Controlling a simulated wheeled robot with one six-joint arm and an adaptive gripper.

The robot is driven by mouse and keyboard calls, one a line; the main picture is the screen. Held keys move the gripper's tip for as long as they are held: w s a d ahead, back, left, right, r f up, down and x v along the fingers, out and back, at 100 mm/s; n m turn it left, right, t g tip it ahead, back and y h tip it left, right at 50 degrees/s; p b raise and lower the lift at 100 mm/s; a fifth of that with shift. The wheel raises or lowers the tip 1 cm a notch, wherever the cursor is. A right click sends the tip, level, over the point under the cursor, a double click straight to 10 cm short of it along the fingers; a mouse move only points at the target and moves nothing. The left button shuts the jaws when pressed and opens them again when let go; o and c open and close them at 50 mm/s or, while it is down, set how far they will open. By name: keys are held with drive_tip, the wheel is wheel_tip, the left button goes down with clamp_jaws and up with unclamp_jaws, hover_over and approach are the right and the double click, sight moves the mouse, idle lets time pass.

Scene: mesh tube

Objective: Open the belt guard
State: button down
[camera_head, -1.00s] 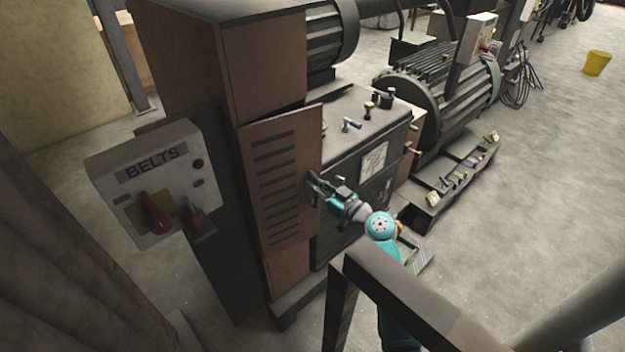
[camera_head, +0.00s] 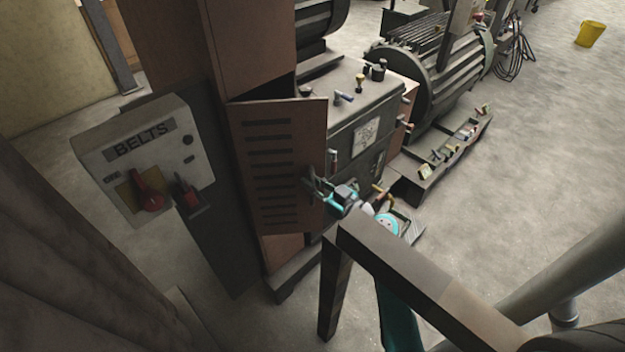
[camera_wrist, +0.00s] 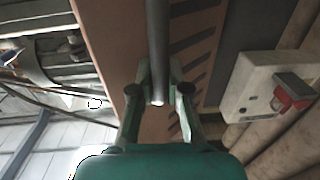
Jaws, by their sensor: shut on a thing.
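The belt guard (camera_head: 277,160) is a brown slotted door on the tall brown cabinet in the head view. It stands partly open, with a dark gap along its top edge. My gripper (camera_head: 311,187) is at the door's right edge, shut on the guard's handle. In the wrist view the handle (camera_wrist: 158,50) is a dark round bar between the fingers of my gripper (camera_wrist: 158,92). The slotted face of the guard (camera_wrist: 192,50) shows behind it. The inside of the cabinet is mostly hidden by the door.
A grey box labelled BELTS (camera_head: 140,155) with a red rotary switch (camera_head: 149,198) stands left of the guard. A dark machine (camera_head: 362,110) is right of it. A dark railing (camera_head: 400,265) crosses in front. The floor at right is clear, with a yellow bucket (camera_head: 590,34) far back.

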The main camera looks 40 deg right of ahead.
drive_tip(key=c, duration=1.1)
unclamp_jaws()
drive_tip(key=shift+c, duration=0.2)
drive_tip(key=s+d, duration=0.1)
drive_tip(key=s, duration=1.1)
drive_tip(key=shift+d, duration=0.1)
